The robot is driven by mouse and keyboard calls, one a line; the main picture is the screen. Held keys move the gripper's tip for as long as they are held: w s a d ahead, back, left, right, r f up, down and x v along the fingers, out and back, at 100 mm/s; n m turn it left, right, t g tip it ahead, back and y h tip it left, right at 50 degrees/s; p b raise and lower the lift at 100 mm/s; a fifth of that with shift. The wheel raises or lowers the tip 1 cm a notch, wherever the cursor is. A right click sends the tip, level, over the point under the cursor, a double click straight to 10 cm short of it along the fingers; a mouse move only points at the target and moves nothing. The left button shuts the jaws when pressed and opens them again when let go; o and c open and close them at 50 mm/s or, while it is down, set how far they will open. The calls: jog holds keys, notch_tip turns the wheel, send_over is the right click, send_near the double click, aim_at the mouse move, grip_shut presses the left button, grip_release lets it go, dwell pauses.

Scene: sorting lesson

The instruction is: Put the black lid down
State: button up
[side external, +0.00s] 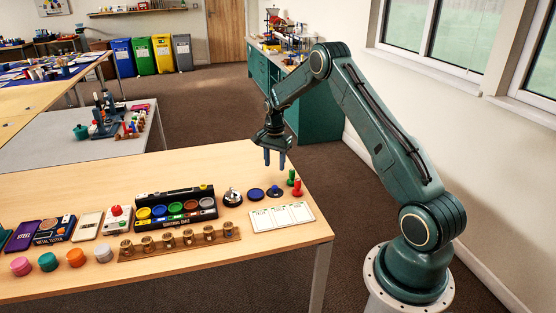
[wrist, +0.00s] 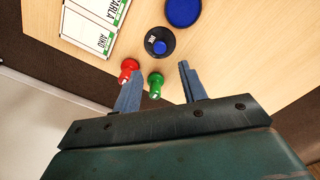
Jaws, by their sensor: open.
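A round black lid (side external: 275,193) with a blue knob lies on the wooden table near its far right end. In the wrist view the lid (wrist: 151,50) shows a small white label beside the knob. A round blue pad (side external: 256,194) lies next to it, apart from it; it also shows in the wrist view (wrist: 183,11). My gripper (side external: 274,162) is open and empty, above the table near the lid. In the wrist view its fingers (wrist: 160,72) point toward the lid, with nothing between them but table and stamps below.
A green stamp (side external: 291,177) and a red stamp (side external: 297,188) stand close to the lid. A white name card (side external: 282,216) lies in front. A silver bell (side external: 232,197), a black sorting tray (side external: 174,190) and a wooden rack (side external: 127,254) stand to the left. Bare table lies behind.

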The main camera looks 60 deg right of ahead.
jog(key=shift+r, duration=0.95)
jog(key=s+a+r+n+t, duration=0.1)
jog(key=s+a+r+n, duration=0.25)
jog(key=a+r, duration=0.6)
jog(key=s+a+r+n+t, duration=0.1)
jog(key=s+a+r+n, duration=0.25)
jog(key=a+r, duration=0.6)
jog(key=s+a+r+n+t, duration=0.1)
jog(key=s+a+r+n, duration=0.1)
jog(key=s, duration=0.5)
jog(key=s+a+r+n+t, duration=0.1)
jog(key=s+a+r+n, duration=0.1)
jog(key=s+a+n, duration=0.3)
jog(key=s+a+r+n+t, duration=0.1)
jog(key=s+a+n, duration=0.3)
jog(key=s, duration=0.6)
jog(key=shift+s+r+t, duration=0.3)
jog(key=shift+s+r, duration=0.1)
jog(key=shift+r, duration=0.4)
